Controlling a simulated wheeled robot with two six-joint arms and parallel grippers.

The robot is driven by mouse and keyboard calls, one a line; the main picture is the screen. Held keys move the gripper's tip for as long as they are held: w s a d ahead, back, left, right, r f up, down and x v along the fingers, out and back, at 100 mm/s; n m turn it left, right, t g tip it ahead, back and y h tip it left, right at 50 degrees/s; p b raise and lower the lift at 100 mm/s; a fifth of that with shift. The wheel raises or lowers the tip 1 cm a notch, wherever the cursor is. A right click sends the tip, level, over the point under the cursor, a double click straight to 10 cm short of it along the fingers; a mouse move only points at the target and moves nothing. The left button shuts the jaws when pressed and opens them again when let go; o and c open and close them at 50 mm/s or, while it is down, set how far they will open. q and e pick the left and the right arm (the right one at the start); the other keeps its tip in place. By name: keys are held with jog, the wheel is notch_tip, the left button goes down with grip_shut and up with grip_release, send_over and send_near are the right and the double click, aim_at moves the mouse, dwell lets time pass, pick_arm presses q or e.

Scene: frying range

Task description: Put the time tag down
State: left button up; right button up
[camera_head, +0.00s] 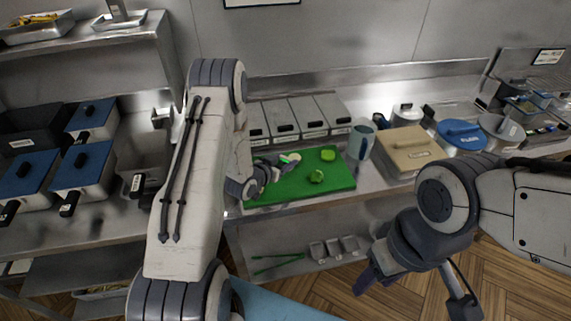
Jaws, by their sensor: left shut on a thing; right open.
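My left gripper (275,168) is low over the left part of the green cutting board (335,186). It is shut on a small bright green and pale thing (290,158) at its tips, which appears to be the time tag. The tag is partly hidden by the fingers, and I cannot tell whether it touches the board. My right gripper (372,280) is open and empty, in front of the counter over the floor at the lower right.
Green tongs (277,261) lie on the lower shelf.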

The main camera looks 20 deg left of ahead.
pick_arm(q)
jog(key=shift+f+p, duration=0.3)
jog(key=shift+f, duration=0.95)
jog(key=shift+f, duration=0.2)
jog(key=o, duration=1.3)
jog(key=shift+r, duration=0.1)
